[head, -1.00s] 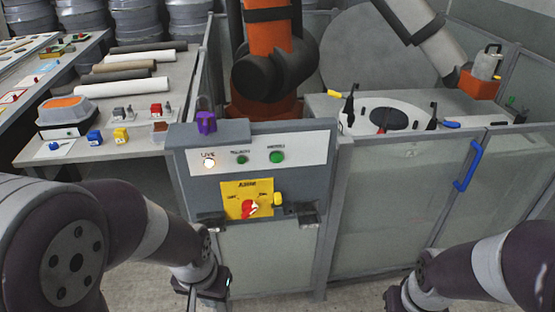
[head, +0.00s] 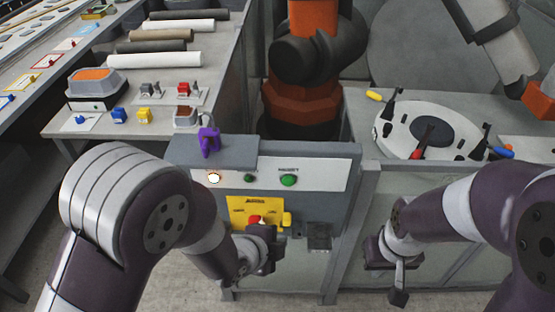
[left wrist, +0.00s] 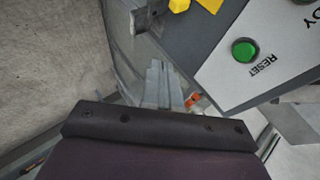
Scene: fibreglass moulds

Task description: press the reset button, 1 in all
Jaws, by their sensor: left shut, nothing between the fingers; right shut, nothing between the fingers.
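The green reset button (head: 289,180) is on the white strip of the grey control box (head: 352,200), at its right end. It also shows in the left wrist view as a green button (left wrist: 244,50) beside the word RESET. My left gripper (head: 267,254) is shut and empty, in front of the box's lower part, below the button and apart from it. My right gripper (head: 398,290) is shut and empty, right of the box in front of the fence panels.
Left of the button are a smaller green light (head: 249,178) and a lit white lamp (head: 214,178). Below is a yellow plate (head: 240,205) with a red switch, partly hidden by my left arm. A purple object (head: 209,141) stands on the box. A table with rolls (head: 165,60) stands left.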

